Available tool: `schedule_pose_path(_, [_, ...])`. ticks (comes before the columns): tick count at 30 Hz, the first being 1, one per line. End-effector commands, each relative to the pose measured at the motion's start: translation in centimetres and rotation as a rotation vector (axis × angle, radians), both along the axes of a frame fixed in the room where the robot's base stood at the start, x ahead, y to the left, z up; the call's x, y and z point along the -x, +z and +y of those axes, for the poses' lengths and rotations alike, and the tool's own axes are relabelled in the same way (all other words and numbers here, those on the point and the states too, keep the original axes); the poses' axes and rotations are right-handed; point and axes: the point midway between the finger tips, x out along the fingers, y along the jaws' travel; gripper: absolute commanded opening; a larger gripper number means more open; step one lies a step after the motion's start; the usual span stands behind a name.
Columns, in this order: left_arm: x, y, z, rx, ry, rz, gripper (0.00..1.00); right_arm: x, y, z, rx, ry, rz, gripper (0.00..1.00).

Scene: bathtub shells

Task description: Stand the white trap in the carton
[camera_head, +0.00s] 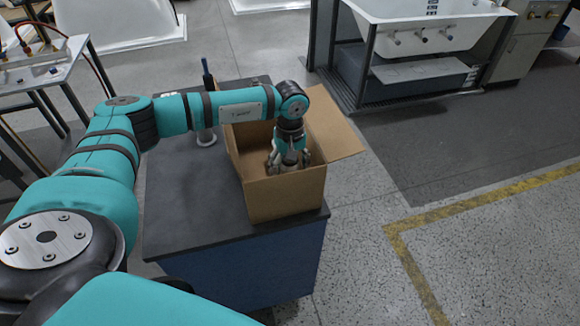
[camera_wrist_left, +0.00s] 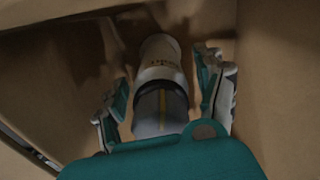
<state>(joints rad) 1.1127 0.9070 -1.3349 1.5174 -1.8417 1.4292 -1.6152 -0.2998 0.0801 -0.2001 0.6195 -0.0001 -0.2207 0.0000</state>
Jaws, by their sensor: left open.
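The open cardboard carton (camera_head: 285,196) stands on the dark-topped bench. My left gripper (camera_head: 288,166) reaches down inside it from above. In the left wrist view, a white cylindrical piece with small lettering, which looks like the white trap (camera_wrist_left: 160,50), is inside the carton. Its grey end with a yellow stripe lies between the spread fingers of my left gripper (camera_wrist_left: 168,95). The fingers are open, with gaps on both sides of it. The palm hides its near end, and I cannot tell whether it stands upright or leans. My right gripper is not in view.
The carton's right flap (camera_head: 333,138) is folded outward. Bare bench top lies left of the carton. A white tub (camera_head: 425,35) stands beyond.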

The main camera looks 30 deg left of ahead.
Motion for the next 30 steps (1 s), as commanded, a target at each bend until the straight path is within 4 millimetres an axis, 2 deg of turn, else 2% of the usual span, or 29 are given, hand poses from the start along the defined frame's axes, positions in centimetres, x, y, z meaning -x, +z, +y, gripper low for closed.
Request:
schedule_pose_path(5, [-0.2, 2.6, 0.0, 0.001, -0.001, -0.008, 0.71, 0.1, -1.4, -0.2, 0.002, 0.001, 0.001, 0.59])
schedule_pose_path(12, [-0.2, 7.9, 0.0, 0.0, 0.0, -0.007, 0.71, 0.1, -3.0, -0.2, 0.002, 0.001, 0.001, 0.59])
schedule_pose_path(18, [-0.1, 10.9, 0.0, 0.001, -0.001, -0.004, 0.71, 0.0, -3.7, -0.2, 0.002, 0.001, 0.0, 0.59])
schedule_pose_path(23, [-0.1, 11.9, 0.0, 0.001, -0.001, -0.003, 0.71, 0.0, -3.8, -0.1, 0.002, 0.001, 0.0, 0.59])
schedule_pose_path(30, [-0.1, 12.0, 0.0, 0.0, -0.001, -0.002, 0.71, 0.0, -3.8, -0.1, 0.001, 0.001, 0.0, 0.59])
